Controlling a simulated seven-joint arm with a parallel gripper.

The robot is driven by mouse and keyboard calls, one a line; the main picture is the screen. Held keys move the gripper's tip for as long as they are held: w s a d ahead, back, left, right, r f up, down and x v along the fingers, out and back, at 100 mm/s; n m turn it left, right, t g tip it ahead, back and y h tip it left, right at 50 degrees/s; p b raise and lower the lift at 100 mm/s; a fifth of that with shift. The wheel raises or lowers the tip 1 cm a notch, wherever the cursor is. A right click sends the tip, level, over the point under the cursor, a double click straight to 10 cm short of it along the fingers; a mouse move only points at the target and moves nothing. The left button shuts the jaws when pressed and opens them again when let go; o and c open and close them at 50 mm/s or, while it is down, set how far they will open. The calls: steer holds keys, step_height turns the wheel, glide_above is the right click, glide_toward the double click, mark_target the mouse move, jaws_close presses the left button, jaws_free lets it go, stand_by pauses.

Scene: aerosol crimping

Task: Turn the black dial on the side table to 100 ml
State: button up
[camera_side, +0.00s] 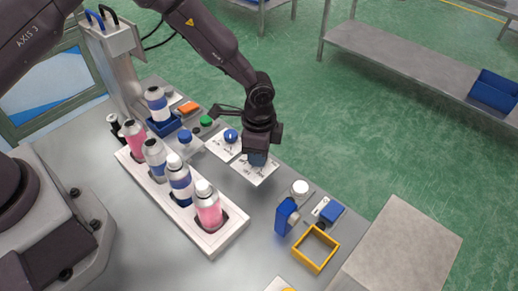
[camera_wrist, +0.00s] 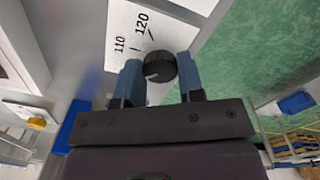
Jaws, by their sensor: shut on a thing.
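The black dial (camera_wrist: 160,66) sits between the two blue fingertips of my gripper (camera_wrist: 159,78) in the wrist view. The jaws are shut on it from both sides. In the side view my gripper (camera_side: 257,160) is low over the white plate (camera_side: 246,172), and the dial is hidden there.
A second white plate with a blue knob (camera_side: 231,136) lies close by. A white rack (camera_side: 190,222) of several spray cans stands to the left. A blue block (camera_side: 286,217) and a yellow square frame (camera_side: 315,249) stand to the right.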

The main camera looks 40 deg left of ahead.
steer(key=shift+n, duration=0.6)
steer(key=o, duration=0.9)
step_height(320, 180, up, 13)
steer(key=shift+r, duration=0.1)
